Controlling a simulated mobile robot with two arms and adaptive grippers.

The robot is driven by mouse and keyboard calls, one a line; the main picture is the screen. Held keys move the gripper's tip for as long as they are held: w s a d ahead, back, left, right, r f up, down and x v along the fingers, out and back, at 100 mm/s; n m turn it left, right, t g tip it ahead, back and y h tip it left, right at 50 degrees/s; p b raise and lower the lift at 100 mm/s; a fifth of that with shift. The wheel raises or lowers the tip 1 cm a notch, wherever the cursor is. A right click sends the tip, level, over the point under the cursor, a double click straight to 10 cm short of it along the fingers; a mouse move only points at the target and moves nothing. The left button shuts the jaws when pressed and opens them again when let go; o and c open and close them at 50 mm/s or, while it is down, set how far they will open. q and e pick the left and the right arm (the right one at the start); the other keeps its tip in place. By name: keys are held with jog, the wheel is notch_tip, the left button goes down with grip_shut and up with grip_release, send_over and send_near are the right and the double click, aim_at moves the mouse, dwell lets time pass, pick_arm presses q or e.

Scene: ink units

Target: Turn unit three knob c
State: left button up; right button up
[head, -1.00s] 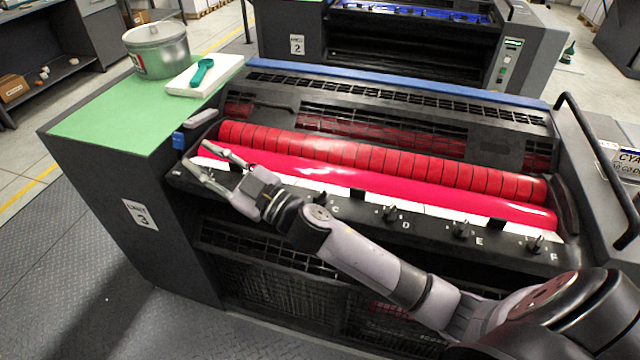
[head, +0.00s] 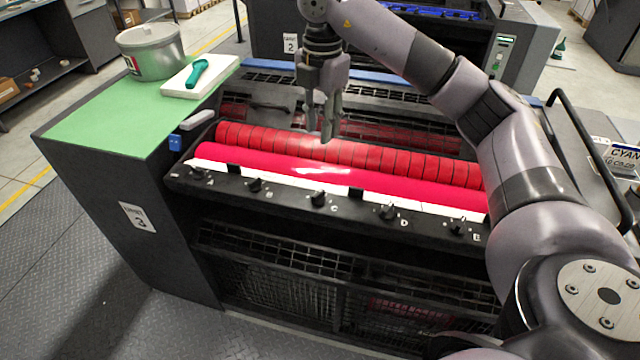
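Unit three, marked by a "3" label (head: 138,217) on its side, has a black front rail with a row of small black knobs. Knob C (head: 318,199) is near the middle of the rail, with its letter just to its right. Knob B (head: 255,185) is to its left and knob D (head: 387,212) to its right. My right gripper (head: 319,136) points down above the red rollers, behind and above knob C and apart from it. Its fingers look close together with nothing seen between them; whether they are shut is unclear. My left gripper is not in view.
Red rollers (head: 400,165) lie behind the knob rail. A green top (head: 110,118) at left bears a metal pot (head: 152,52) and a white block (head: 200,76) with a teal tool (head: 197,73). A black handrail (head: 590,145) stands at right. Space in front of the rail is clear.

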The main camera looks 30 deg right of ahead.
aim_at(322, 189)
jog(key=f+p, duration=0.4)
jog(key=f, duration=1.3)
jog(key=shift+d+f, duration=0.1)
jog(key=shift+d, duration=0.1)
grip_shut()
